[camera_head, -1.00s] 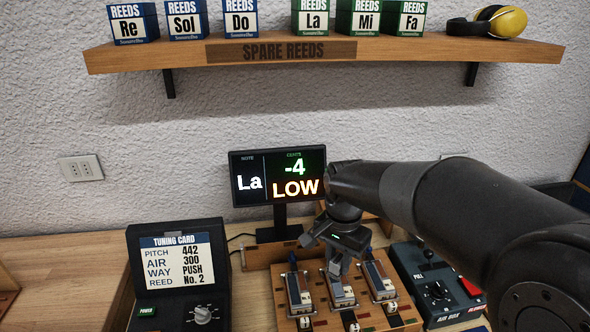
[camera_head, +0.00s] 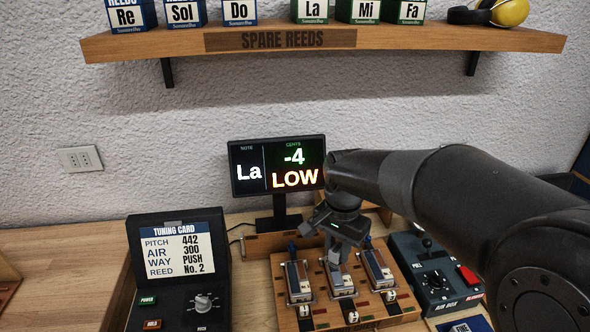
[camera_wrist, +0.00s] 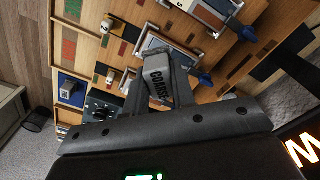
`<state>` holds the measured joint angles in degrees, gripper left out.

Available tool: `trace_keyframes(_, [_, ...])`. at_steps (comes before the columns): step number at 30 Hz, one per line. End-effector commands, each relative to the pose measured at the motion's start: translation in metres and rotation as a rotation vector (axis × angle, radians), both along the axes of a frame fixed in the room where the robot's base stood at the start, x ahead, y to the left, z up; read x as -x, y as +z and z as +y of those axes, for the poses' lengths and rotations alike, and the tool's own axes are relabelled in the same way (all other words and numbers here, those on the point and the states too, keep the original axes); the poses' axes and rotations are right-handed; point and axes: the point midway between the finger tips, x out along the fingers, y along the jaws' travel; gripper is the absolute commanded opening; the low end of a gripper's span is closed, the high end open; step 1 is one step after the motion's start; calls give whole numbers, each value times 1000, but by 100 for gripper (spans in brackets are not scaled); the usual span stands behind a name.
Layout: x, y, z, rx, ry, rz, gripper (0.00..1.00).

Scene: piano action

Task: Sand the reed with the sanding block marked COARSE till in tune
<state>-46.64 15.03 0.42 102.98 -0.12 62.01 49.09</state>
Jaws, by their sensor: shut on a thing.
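My gripper (camera_wrist: 156,66) is shut on the sanding block marked COARSE (camera_wrist: 158,88), a grey block with dark letters in the wrist view. In the head view my gripper (camera_head: 339,250) is over the middle of three reed units, and the block is mostly hidden. The middle reed unit (camera_head: 342,284) sits on a wooden board (camera_head: 283,318). Whether the block touches the reed I cannot tell. The tuner display (camera_head: 277,167) reads La, -4 cents, LOW. The tuning card (camera_head: 182,253) lists pitch 442, air 300, way PUSH, reed No. 2.
Reed units stand left (camera_head: 298,281) and right (camera_head: 377,268) of the middle one. The air box (camera_head: 436,274) with a lever and red switch is to the right. A shelf (camera_head: 420,40) with reed boxes and yellow ear protectors (camera_head: 510,12) is above.

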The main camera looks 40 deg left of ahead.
Motion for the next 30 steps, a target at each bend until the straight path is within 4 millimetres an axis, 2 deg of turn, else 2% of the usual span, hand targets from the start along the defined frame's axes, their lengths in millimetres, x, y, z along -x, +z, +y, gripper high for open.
trace_keyframes(20, [0, 0, 0, 0, 0, 0, 2])
trace_keyframes(30, [-18, -1, -19, 0, 1, 1, 2])
